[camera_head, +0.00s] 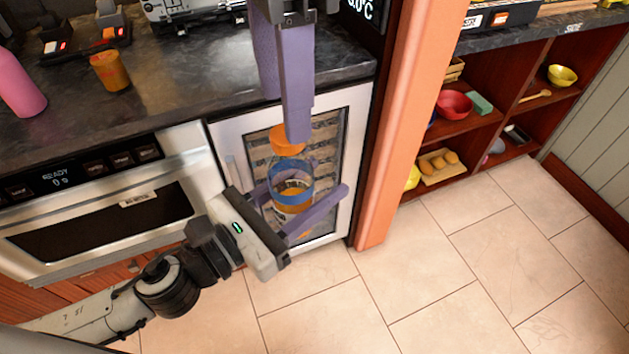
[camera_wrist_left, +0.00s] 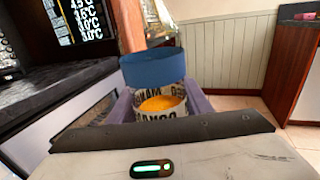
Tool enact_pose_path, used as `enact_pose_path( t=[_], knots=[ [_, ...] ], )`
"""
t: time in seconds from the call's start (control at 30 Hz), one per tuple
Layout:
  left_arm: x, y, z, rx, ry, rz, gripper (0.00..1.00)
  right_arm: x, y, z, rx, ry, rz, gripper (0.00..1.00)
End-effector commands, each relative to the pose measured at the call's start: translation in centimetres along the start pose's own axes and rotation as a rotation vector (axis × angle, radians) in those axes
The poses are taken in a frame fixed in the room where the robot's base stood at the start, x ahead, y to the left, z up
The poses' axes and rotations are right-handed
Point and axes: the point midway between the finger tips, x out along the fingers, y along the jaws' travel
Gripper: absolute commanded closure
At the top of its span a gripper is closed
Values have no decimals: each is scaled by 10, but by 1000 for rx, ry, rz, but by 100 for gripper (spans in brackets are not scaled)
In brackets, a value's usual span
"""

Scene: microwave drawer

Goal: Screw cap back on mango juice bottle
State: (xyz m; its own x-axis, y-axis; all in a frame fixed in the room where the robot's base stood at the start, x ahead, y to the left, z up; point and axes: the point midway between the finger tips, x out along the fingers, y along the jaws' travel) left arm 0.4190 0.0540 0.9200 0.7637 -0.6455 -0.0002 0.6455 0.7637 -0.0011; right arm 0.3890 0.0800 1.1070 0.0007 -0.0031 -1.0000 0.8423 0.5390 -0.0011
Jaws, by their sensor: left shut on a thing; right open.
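The mango juice bottle (camera_head: 292,192) is clear, with orange juice and a blue band. My left gripper (camera_head: 318,182) is shut around its body and holds it in front of the glass-doored cabinet. The bottle also shows in the left wrist view (camera_wrist_left: 156,68), with its label and juice between the fingers.
A dark counter (camera_head: 190,85) with a pink bottle (camera_head: 20,85) and an orange cup (camera_head: 110,71) is at left, above a steel drawer microwave (camera_head: 110,205). An orange post (camera_head: 395,130) stands right of the bottle. Open shelves (camera_head: 475,140) are beyond; the tiled floor is clear.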

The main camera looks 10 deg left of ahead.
Motion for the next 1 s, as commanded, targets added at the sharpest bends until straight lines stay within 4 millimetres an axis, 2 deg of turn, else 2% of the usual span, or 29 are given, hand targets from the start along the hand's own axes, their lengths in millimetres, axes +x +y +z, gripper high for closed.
enact_pose_path(
  t=[0.03, 0.2, 0.4, 0.53, 0.83, 1.0],
  knots=[
    [0, 0, 1, 0, -2, 0, 100, -13, 0, -1, 1, 1, 5, 50],
    [0, 0, 1, 0, -2, 0, 100, -48, 1, -1, 1, 1, 3, 50],
    [0, 0, 1, 0, -2, 0, 100, -75, 0, 0, 0, 0, 2, 50],
    [0, 0, 1, 0, -2, 0, 100, -81, 0, 0, -1, 0, 0, 50],
    [0, 0, 1, 0, -2, 0, 100, -81, 0, 0, -1, 0, 0, 50],
    [0, 0, 1, 0, -2, 0, 100, -71, 3, -8, -72, 65, -12, 50]
  ],
)
